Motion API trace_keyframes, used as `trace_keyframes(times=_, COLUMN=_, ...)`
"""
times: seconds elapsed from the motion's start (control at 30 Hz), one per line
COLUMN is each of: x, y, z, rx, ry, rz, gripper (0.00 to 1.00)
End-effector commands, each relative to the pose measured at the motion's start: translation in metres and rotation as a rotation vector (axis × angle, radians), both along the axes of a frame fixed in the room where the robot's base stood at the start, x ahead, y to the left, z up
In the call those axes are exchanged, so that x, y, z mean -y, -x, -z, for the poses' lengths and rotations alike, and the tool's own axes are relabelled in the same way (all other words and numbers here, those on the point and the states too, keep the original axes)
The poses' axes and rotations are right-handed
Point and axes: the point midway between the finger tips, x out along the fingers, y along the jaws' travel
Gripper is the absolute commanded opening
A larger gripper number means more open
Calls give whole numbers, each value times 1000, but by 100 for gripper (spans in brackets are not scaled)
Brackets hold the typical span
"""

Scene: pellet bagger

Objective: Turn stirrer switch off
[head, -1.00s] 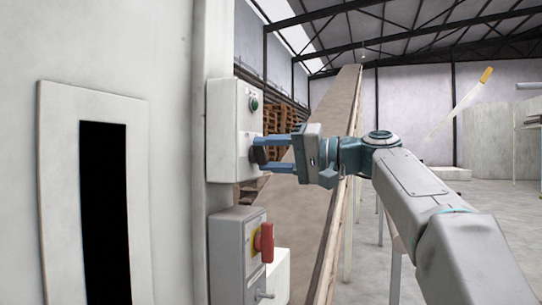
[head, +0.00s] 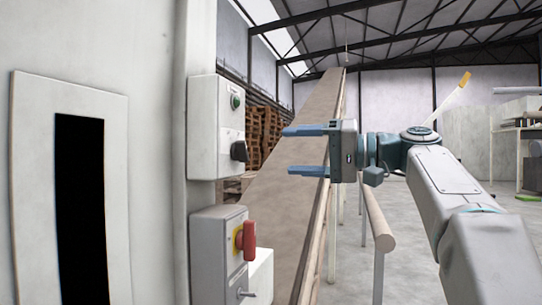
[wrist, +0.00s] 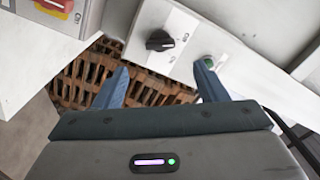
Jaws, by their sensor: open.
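A black rotary knob (head: 239,151) sits on the upper grey-white control box (head: 216,125), below a green button (head: 235,101). No readable label shows which control is the stirrer switch. In the wrist view the knob (wrist: 160,41) is seen clear of the fingers, with a pale mark toward its right side. My gripper (head: 288,150) is open and empty, its two blue fingers level with the knob and pointing at it, with a gap between. In the wrist view the fingers (wrist: 162,72) point toward the box, one near the green button (wrist: 208,60).
A lower box (head: 222,252) carries a red handle (head: 247,240) on yellow and a small metal toggle lever (head: 245,293). A long inclined conveyor (head: 290,190) runs behind my gripper. Wooden pallets (head: 265,130) stand behind. Open floor lies to the right.

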Motion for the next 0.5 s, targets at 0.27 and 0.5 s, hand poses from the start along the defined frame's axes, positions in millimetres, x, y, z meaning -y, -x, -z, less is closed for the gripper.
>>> trace_keyframes(times=0.27, x=36, y=12, z=0, rx=-1, ry=0, rz=1, gripper=65)
trace_keyframes(times=0.5, x=39, y=14, z=0, rx=0, ry=0, rz=-1, gripper=65)
